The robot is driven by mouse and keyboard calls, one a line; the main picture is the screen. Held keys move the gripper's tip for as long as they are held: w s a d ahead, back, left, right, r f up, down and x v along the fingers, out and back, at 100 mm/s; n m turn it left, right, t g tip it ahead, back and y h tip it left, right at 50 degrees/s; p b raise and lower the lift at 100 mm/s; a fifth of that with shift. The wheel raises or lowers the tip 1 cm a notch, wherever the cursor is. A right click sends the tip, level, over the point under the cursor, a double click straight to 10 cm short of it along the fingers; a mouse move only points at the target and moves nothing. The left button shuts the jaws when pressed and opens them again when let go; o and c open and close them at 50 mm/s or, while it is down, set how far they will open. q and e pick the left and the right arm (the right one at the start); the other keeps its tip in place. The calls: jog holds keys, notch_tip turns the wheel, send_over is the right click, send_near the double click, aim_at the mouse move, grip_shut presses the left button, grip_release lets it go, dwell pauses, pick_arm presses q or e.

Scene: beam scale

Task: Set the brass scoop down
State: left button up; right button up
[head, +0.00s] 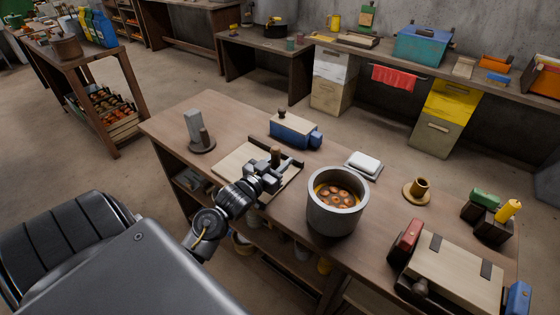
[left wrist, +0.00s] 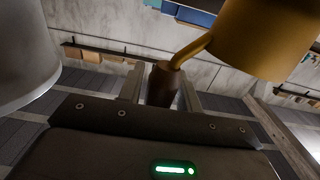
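My left gripper (head: 272,172) is over the pale wooden board with a dark rail (head: 230,163) on the workbench. Its fingers sit on both sides of a dark brown handle (head: 275,154), with no clear gap. In the left wrist view the gripper (left wrist: 163,92) closes on the same handle (left wrist: 163,85). A bent brass neck joins the handle to the large bowl of the brass scoop (left wrist: 262,35). In the head view the bowl is hidden by the gripper, so I cannot tell whether it touches the board. My right gripper is not in view.
A grey pot (head: 336,205) with brown round pieces stands close on the right. A blue box-shaped device (head: 293,130) is behind the board, and a grey block on a round base (head: 198,135) is left. The bench's left back area is clear.

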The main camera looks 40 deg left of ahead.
pick_arm(q)
jog(key=shift+o, duration=1)
jog(key=shift+r, duration=0.25)
jog(key=s+b, duration=0.1)
jog(key=s, duration=1.1)
jog(key=shift+d, duration=0.1)
jog(key=shift+d+f, duration=0.1)
jog(key=shift+d, duration=0.05)
